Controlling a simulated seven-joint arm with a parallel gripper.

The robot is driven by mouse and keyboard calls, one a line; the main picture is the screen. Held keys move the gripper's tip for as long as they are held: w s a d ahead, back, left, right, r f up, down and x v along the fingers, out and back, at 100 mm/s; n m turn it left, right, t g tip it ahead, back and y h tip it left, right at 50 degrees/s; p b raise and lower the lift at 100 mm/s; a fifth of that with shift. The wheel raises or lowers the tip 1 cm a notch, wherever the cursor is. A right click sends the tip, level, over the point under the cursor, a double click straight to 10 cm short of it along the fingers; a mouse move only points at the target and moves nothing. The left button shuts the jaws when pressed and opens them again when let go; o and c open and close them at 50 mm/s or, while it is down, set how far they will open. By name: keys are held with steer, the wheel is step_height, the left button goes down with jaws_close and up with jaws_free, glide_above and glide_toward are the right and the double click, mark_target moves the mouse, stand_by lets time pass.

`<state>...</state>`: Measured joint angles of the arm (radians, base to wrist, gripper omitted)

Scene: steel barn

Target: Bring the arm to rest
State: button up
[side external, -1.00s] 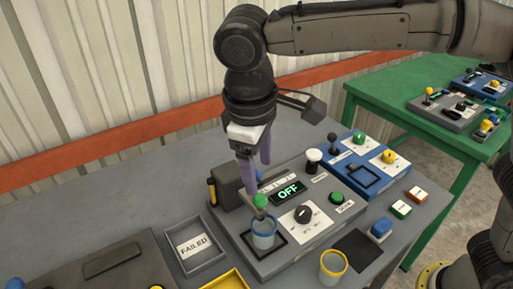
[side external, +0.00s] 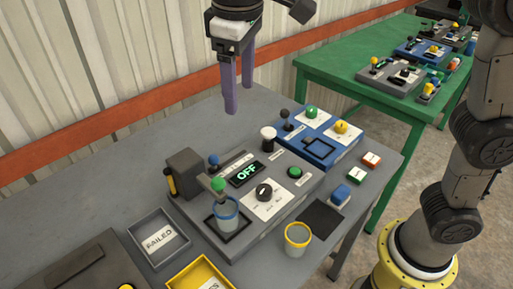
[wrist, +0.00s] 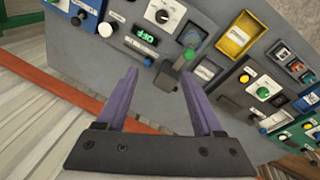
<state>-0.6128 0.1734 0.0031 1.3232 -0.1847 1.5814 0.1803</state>
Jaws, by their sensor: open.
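My gripper (side external: 238,92) hangs high above the back of the grey table, its two purple fingers pointing down. It is open and empty, clear of everything below it. In the wrist view the fingers (wrist: 158,88) are spread apart with nothing between them. The arm link above the gripper leaves the top of the side view. Below stands a grey control panel (side external: 285,170) with a green display reading OFF, a black knob, a green button and several levers. A blue-rimmed cup (side external: 226,218) stands on its square pad, under a green-topped part.
A yellow-rimmed cup (side external: 297,240) stands near the table's front edge. A grey FAILED tray (side external: 135,236) and a yellow tray (side external: 190,272) lie at left. A blue panel (side external: 333,127) sits behind right. A green table (side external: 345,68) stands beyond. The back left tabletop is clear.

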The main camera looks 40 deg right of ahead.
steer(key=s+d+m+t, duration=0.1)
steer(key=s+d+m, duration=0.1)
steer(key=s+d, duration=0.45)
steer(key=s+d+m+t, duration=0.15)
steer(key=s+d, duration=0.25)
steer(key=d, duration=0.6)
steer(key=s+d+f, duration=0.1)
steer(key=s+f, duration=0.2)
steer(key=f, duration=0.3)
steer(key=s+d+f+m+t+y, duration=0.1)
steer(key=s+f, duration=0.3)
steer(key=f, duration=0.2)
steer(key=shift+s+d, duration=0.3)
steer(key=shift+d, duration=0.1)
stand_by(1.4)
